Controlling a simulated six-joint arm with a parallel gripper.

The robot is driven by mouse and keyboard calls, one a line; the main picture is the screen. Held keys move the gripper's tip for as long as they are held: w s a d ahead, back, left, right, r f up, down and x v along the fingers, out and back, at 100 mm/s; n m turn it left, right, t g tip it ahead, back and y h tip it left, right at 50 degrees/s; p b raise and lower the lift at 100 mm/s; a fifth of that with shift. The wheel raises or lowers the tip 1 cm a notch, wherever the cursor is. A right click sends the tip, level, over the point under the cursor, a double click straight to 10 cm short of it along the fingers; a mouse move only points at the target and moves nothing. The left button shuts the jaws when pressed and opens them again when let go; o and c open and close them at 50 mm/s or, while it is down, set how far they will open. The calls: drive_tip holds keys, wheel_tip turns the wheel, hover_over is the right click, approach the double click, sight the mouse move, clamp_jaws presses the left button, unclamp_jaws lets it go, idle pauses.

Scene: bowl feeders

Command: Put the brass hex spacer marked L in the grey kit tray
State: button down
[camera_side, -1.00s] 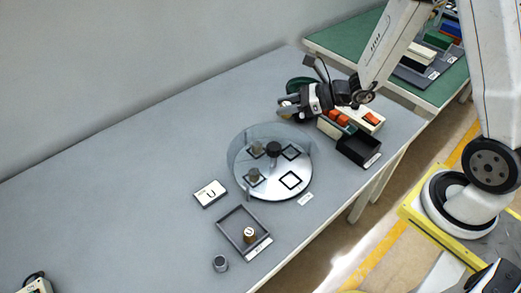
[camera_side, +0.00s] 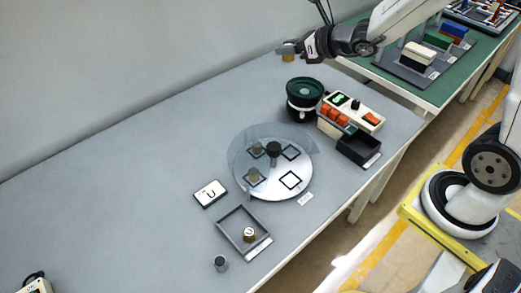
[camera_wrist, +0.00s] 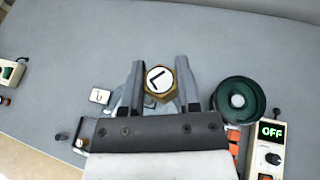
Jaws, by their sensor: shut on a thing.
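My gripper (camera_wrist: 160,88) is shut on the brass hex spacer marked L (camera_wrist: 160,79), whose dark L on a white top faces the wrist camera. In the side view my gripper (camera_side: 290,48) is at the top, holding the spacer (camera_side: 288,57) in the air above and behind the bowl feeder. The grey kit tray (camera_side: 226,234) lies at the front of the bench, far from my gripper. A brass spacer with a white, marked top (camera_side: 249,234) stands inside the tray; its letter looks like a U.
The black bowl feeder with green inside (camera_side: 304,97) stands beside a control box (camera_side: 356,113) reading OFF in the wrist view. A round dial plate (camera_side: 290,181) with a clear cover, a black bin (camera_side: 358,149), a U card (camera_side: 210,193) and a grey cylinder (camera_side: 220,263) stand nearby.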

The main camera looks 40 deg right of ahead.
drive_tip(key=shift+a, duration=0.1)
drive_tip(key=s+a+f+n+g+y, duration=0.1)
drive_tip(key=a+f+n+g+y, duration=0.1)
drive_tip(key=a+f, duration=0.3)
drive_tip(key=s+a+f+n+g+y, duration=0.2)
drive_tip(key=a+f, duration=0.4)
drive_tip(key=a, duration=0.8)
drive_tip(key=s+a+f+n+g+y, duration=0.2)
drive_tip(key=a+f, duration=0.4)
drive_tip(key=a, duration=0.4)
drive_tip(key=n+y, duration=0.1)
drive_tip(key=n, duration=0.1)
drive_tip(key=shift+f+n+y, duration=0.25)
drive_tip(key=shift+n+y, duration=0.05)
drive_tip(key=shift+y, duration=0.1)
drive_tip(key=w+a+f, duration=0.2)
drive_tip(key=w, duration=0.1)
drive_tip(key=w+a+f, duration=0.2)
drive_tip(key=w+f, duration=0.1)
drive_tip(key=w, duration=0.1)
drive_tip(key=w+a+f, duration=0.2)
drive_tip(key=w+f, duration=0.1)
drive_tip(key=shift+w+f, duration=0.15)
drive_tip(key=shift+w, duration=0.25)
drive_tip(key=shift+w+a+f, duration=0.35)
drive_tip(key=shift+w+f, duration=0.15)
drive_tip(key=shift+f, duration=0.1)
